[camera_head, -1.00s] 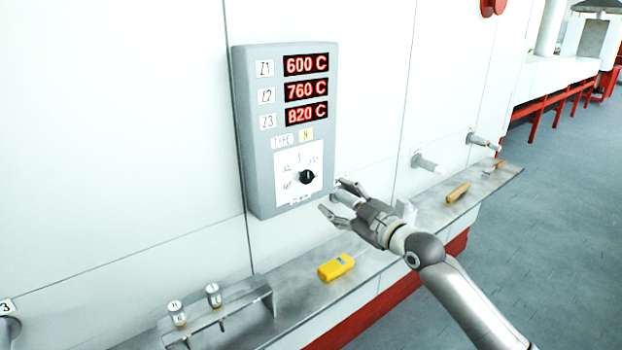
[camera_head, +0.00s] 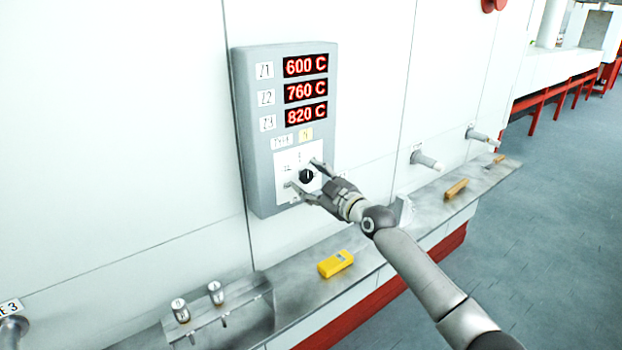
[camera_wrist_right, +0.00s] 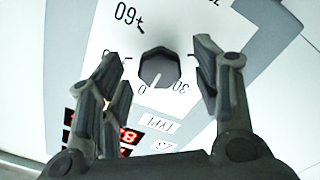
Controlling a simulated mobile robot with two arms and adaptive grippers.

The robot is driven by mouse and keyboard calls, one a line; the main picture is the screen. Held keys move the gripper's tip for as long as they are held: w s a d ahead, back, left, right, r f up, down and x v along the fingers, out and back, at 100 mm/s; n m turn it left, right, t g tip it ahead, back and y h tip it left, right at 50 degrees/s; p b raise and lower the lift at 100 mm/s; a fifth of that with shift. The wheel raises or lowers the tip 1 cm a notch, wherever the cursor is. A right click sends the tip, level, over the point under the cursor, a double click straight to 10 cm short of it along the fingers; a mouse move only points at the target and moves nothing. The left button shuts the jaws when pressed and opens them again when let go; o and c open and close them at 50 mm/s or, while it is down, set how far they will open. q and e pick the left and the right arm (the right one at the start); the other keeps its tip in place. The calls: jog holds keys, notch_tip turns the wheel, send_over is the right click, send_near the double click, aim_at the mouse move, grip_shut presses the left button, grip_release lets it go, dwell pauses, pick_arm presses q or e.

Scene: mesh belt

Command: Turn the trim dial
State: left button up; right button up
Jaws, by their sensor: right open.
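The trim dial is a black knob (camera_head: 307,175) on a white scale plate, low on a grey wall panel (camera_head: 262,190). In the right wrist view the knob (camera_wrist_right: 158,68) lies between my two fingers, with printed marks around it. My right gripper (camera_head: 305,175) is open, with one fingertip above and right of the knob and the other below and left. In the wrist view the open right gripper (camera_wrist_right: 158,78) shows gaps on both sides of the knob. My left gripper is not in view.
Red displays (camera_head: 306,90) read 600 C, 760 C and 820 C above the dial. A metal shelf (camera_head: 385,240) runs below with a yellow device (camera_head: 336,263), a tan block (camera_head: 456,190) and a rack with two cylinders (camera_head: 215,293). Stubs (camera_head: 427,160) stick out of the wall at right.

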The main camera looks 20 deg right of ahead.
jog(key=shift+c, duration=0.3)
jog(key=c, duration=1)
